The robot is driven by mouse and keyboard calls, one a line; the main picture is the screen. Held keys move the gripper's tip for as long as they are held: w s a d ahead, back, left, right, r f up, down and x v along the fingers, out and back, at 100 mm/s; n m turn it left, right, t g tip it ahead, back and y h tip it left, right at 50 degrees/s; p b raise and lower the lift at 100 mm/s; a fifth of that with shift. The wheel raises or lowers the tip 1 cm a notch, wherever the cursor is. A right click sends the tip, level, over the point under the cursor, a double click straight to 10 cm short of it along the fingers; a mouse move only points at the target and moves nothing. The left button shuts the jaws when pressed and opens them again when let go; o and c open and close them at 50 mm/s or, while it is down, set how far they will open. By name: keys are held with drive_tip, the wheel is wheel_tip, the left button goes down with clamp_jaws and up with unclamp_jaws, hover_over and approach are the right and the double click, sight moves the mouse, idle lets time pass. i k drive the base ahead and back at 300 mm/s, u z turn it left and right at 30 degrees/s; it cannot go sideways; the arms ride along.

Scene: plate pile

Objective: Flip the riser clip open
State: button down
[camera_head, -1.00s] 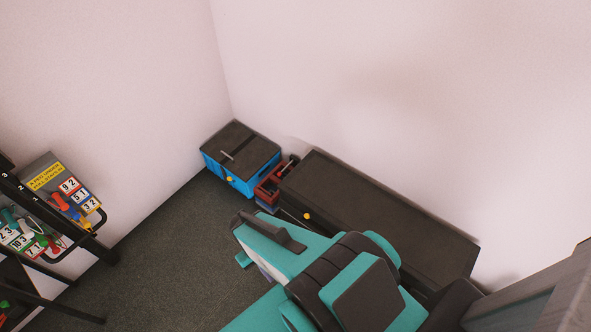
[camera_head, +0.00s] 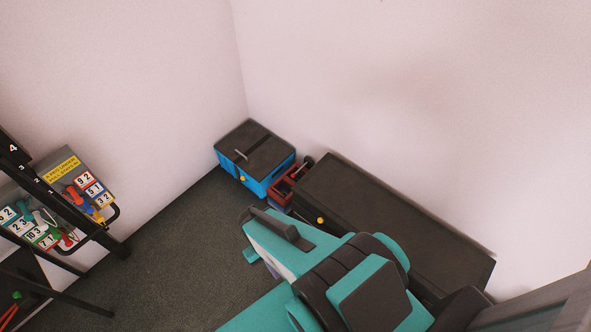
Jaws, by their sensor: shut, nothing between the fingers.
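I cannot make out a riser clip in the head view. My teal and black arm fills the lower middle of the view, in front of the long dark cabinet. I cannot make out any gripper fingertips on it, so whether my gripper is open or shut does not show.
A blue box (camera_head: 262,184) with a dark top stands in the wall corner. Beside it are a red open holder (camera_head: 280,191) and a long dark cabinet (camera_head: 400,216) along the wall. A black rack (camera_head: 124,246) with a numbered tool board (camera_head: 70,163) stands at left. Grey floor (camera_head: 165,235) lies open between.

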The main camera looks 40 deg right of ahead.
sight(293, 175)
drive_tip(key=i, duration=0.9)
drive_tip(key=z, duration=0.05)
